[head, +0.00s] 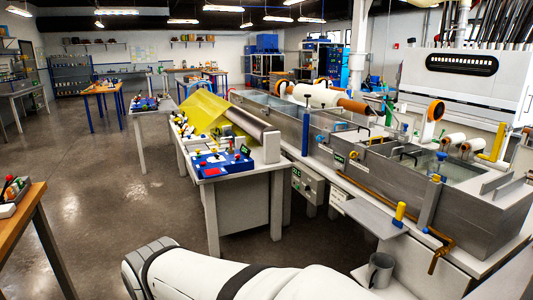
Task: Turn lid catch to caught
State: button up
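The resin bath is a long grey metal tank (455,210) on the right, with pale liquid showing in its near section. I cannot tell which fitting is the lid catch or how it is turned. Small blue, yellow and black fittings sit along the tank's rim. My gripper is not in view; only a white part of my arm crosses the bottom of the picture.
A table (252,177) left of the tank bears a blue tray (221,163) and a yellow sheet (207,113) on a roll. A grey mug (381,270) stands below the plate. A wooden table (28,211) is at the left edge. The floor between is clear.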

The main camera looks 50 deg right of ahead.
aim_at(436, 178)
jog(key=u, duration=0.05)
jog(key=i, duration=0.1)
jog(key=z, duration=2.6)
jog(key=i, duration=1.7)
jog(key=z, duration=0.05)
